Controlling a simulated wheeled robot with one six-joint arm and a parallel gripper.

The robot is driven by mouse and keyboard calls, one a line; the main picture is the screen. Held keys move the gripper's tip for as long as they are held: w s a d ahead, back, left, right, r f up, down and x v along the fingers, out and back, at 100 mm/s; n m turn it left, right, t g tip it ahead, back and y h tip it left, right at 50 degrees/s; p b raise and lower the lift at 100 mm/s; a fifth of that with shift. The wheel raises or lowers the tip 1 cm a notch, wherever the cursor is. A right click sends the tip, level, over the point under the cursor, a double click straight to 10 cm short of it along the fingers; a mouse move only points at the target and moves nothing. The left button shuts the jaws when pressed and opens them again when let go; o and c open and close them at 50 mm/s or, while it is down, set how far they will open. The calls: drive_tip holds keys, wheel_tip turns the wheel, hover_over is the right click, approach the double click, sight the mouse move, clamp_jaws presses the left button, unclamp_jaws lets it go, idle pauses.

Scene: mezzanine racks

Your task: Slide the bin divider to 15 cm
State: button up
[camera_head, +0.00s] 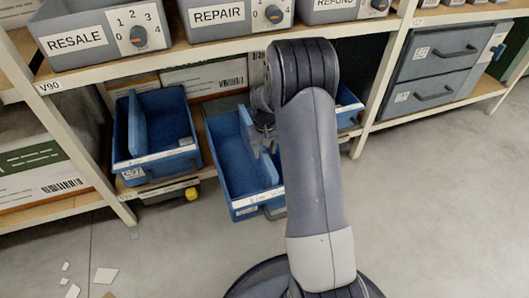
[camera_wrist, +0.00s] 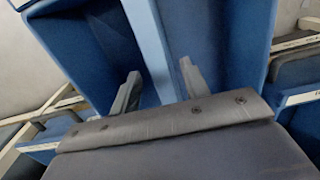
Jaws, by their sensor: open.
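The middle blue bin (camera_head: 225,165) sticks out from the low shelf, with a scale strip along its front edge. Its blue divider (camera_head: 250,138) stands upright inside, running front to back right of the middle. My gripper (camera_head: 267,145) is at this bin, partly hidden behind my arm. In the wrist view the divider (camera_wrist: 150,40) shows as a light blue edge between the two fingers of my gripper (camera_wrist: 158,72). The fingers are apart, with gaps showing on both sides of the divider. The divider's reading on the scale is too small to tell.
A second blue bin (camera_head: 170,140) with its own divider stands to the left; another (camera_head: 347,103) is mostly hidden behind my arm. Grey bins with dials, including RESALE (camera_head: 75,42), sit on the shelf above. A grey drawer unit (camera_head: 432,65) is right. Floor in front is mostly clear.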

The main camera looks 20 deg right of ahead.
sight(265, 154)
wheel_tip(265, 154, up, 8)
drive_tip(key=p, duration=0.2)
wheel_tip(265, 154, down, 11)
drive_tip(key=b, duration=0.4)
drive_tip(key=shift+f, duration=0.1)
drive_tip(key=shift+a, duration=0.3)
drive_tip(key=shift+a+r, duration=0.1)
drive_tip(key=shift+r, duration=0.15)
